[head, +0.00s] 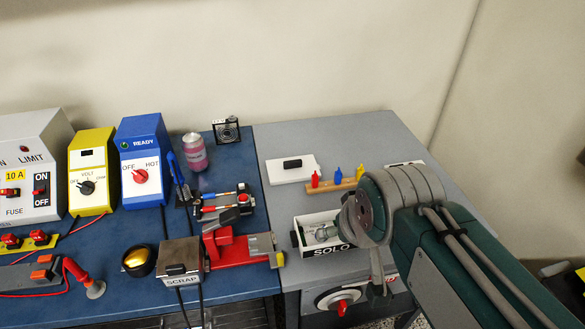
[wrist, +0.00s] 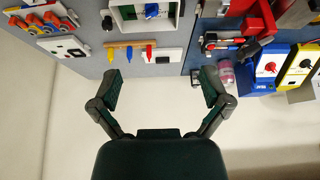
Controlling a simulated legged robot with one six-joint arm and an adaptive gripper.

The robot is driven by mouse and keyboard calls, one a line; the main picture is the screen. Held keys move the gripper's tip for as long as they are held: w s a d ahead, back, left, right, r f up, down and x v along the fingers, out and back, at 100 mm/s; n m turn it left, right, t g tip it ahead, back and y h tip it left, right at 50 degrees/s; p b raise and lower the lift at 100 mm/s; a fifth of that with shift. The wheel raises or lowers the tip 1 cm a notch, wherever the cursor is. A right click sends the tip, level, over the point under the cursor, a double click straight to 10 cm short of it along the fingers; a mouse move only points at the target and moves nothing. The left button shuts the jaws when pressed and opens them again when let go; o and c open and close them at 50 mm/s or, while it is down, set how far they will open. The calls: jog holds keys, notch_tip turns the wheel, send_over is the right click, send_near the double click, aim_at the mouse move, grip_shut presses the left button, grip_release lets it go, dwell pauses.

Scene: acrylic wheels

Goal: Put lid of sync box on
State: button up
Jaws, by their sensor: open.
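A flat white plate with a black handle (head: 291,168), which looks like the lid, lies on the grey bench top. It also shows in the wrist view (wrist: 168,55), beyond my fingertips. An open white box (head: 310,222) stands nearer, with letters "SOLO" on its front and the rest covered by my arm. A greenish and metallic part sits inside. The box also shows at the top of the wrist view (wrist: 177,22). My gripper (wrist: 161,88) is open and empty, its two fingers spread wide. In the head view my arm hides most of it.
A wooden rail (head: 343,185) with red, blue and yellow pegs stands between plate and box. Another white plate (wrist: 68,47) lies to one side. A red vise-like tool (head: 235,250), a scrap bin (head: 181,262) and a pink can (head: 194,153) stand on the blue mat.

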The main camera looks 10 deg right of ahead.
jog(key=w+r, duration=0.2)
jog(key=w, duration=0.8)
jog(key=g, duration=0.1)
send_over(293, 161)
jog(key=s, duration=0.3)
notch_tip(293, 161, down, 14)
jog(key=x, duration=0.5)
jog(key=shift+s+a+f, duration=0.1)
jog(key=shift+s, duration=0.05)
jog(key=x, duration=0.5)
jog(key=shift+s+f, duration=0.15)
jog(key=shift+s, duration=0.05)
jog(key=shift+c, duration=0.3)
jog(key=c, duration=0.9)
